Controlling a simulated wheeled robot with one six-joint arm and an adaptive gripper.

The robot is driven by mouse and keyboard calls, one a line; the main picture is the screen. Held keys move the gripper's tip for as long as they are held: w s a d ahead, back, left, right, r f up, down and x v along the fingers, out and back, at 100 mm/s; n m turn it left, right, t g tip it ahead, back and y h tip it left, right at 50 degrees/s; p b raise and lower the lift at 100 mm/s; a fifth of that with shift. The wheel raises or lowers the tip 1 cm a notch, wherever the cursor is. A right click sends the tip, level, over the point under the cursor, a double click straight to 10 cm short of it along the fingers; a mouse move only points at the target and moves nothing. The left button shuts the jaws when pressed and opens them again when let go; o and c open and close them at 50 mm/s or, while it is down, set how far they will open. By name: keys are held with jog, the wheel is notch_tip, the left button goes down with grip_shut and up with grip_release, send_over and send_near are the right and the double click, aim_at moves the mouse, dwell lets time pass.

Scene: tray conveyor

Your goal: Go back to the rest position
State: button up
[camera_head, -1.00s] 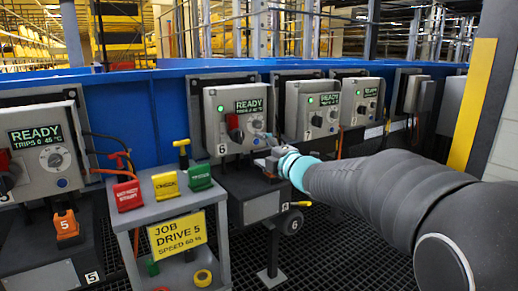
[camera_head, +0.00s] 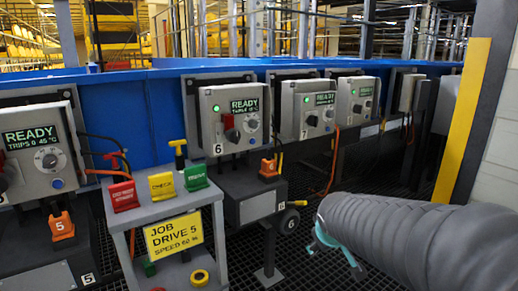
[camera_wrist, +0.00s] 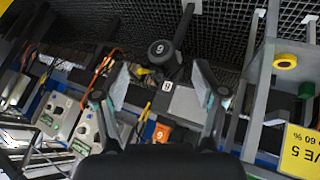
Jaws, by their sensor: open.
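My gripper (camera_wrist: 160,88) is open, with its two fingers spread wide and nothing between them in the wrist view. In the head view my grey sleeved arm reaches in from the right edge, its teal wrist part low at the right centre. The arm stands apart from the control box of drive 6 (camera_head: 213,105), which shows a green light and READY. An orange tag (camera_head: 268,168) sits on drive 6's lower unit; it also shows in the wrist view (camera_wrist: 158,133).
A grey cart (camera_head: 170,213) with red, yellow and green blocks and a "JOB DRIVE 5" sign stands front left. Drive 5's box (camera_head: 42,148) is at far left, more boxes back right. A yellow-striped pillar (camera_head: 463,120) stands right.

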jog(key=s+m+g+y, duration=0.1)
jog(key=s+m, duration=0.4)
jog(key=s, duration=1.7)
jog(key=shift+s+a+r+g, duration=0.25)
jog(key=shift+r+g, duration=0.2)
jog(key=shift+g, duration=0.05)
